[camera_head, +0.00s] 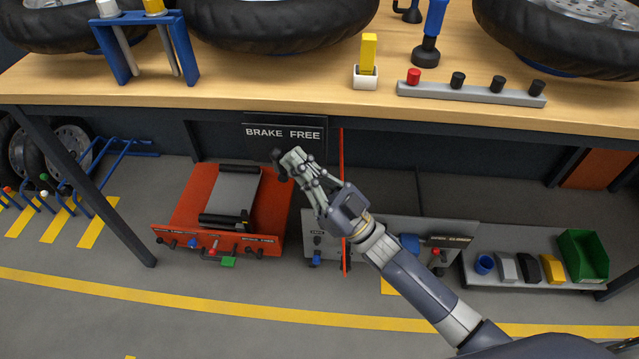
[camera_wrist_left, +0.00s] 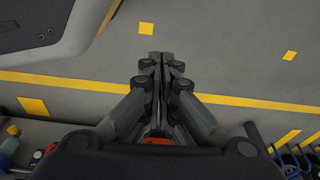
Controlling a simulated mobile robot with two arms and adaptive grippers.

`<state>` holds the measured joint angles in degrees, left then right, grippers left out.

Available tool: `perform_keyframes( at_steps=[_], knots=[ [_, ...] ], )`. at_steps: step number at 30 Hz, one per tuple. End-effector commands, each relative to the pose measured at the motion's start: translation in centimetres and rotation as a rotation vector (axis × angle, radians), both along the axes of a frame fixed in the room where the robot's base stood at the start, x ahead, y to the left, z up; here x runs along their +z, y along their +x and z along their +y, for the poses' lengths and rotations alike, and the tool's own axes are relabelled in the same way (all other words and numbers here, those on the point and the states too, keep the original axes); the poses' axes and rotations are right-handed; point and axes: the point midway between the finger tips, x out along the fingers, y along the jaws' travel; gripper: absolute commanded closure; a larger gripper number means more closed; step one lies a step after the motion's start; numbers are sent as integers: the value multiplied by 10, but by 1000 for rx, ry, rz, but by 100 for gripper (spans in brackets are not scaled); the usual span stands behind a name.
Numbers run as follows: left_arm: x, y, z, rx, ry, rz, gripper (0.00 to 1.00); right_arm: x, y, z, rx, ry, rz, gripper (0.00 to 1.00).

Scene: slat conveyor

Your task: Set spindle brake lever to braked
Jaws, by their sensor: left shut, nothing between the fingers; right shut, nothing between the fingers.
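A dark plate lettered BRAKE FREE (camera_head: 284,132) hangs under the front edge of the workbench. My right gripper (camera_head: 284,162) is shut and empty, with its fingertips just below the plate's lower edge. A dark shape shows at those fingertips; I cannot tell whether it is the brake lever or part of my gripper, or whether they touch. My left gripper (camera_wrist_left: 160,58) is shut and empty over the grey floor in the left wrist view, and out of the head view.
The wooden workbench (camera_head: 250,96) carries tyres, a blue stand (camera_head: 133,48) and a knob strip (camera_head: 470,94). Below are a red unit (camera_head: 179,208), a grey panel (camera_head: 462,228) behind my right arm, and a shelf with a green bin (camera_head: 583,257). A thin red upright (camera_head: 343,150) stands close right of the plate.

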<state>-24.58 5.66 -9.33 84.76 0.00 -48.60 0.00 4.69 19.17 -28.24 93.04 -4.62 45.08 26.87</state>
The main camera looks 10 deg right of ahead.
Motion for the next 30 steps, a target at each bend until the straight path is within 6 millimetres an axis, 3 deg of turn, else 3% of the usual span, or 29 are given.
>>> perform_keyframes(
  at_steps=[9,30],
  knots=[
    [-17,-14,2,-3,1,12,100,9,13,17,2,2,-2,100],
    [-18,-14,2,-4,2,11,100,10,18,34,1,2,-1,100]
  ],
)
